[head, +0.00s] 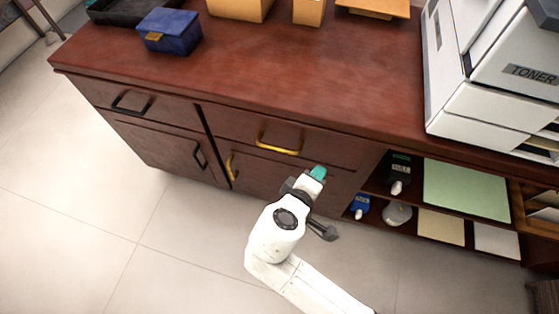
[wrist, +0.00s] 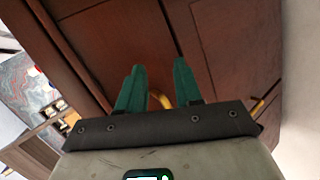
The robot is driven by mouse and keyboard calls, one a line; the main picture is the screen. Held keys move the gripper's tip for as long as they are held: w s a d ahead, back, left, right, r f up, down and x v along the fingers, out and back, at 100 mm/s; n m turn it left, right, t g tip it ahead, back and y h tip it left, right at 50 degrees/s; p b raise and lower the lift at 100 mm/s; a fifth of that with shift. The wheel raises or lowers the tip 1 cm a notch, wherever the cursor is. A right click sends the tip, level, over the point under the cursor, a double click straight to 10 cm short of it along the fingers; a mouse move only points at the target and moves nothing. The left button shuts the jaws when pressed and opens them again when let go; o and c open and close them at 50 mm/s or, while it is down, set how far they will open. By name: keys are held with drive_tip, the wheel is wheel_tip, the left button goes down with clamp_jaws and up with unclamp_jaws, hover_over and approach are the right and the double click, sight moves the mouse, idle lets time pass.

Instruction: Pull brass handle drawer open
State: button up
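The drawer with the brass handle (head: 280,145) is in the upper middle of the desk front in the head view. Its front (head: 325,148) looks flush with the desk. My gripper (head: 318,172) is below and right of that handle, apart from it. In the wrist view my gripper's two teal fingers (wrist: 158,65) stand apart with nothing held. A brass handle piece (wrist: 162,98) shows between the fingers, partly hidden by the gripper body. Another brass handle (wrist: 257,107) shows to the right, and the cabinet door below the drawer has a brass handle (head: 231,167) in the head view.
Black handles (head: 131,104) mark the left drawer and door. A blue box (head: 170,31) and a white printer (head: 490,85) stand on the desk top (head: 300,65). Open shelves at right hold bottles and green paper (head: 465,188). The tiled floor (head: 130,215) at front left is clear.

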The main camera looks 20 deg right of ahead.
sight(279, 148)
drive_tip(key=w+a+n+t+b, duration=0.4)
drive_tip(key=a+t, duration=0.1)
drive_tip(key=a, duration=0.5)
drive_tip(key=shift+h, duration=0.4)
drive_tip(key=x, duration=0.7)
drive_tip(key=b+x, duration=0.1)
drive_tip(key=x, duration=0.2)
drive_tip(key=shift+w+r, duration=0.25)
drive_tip(key=shift+w, duration=0.05)
clamp_jaws()
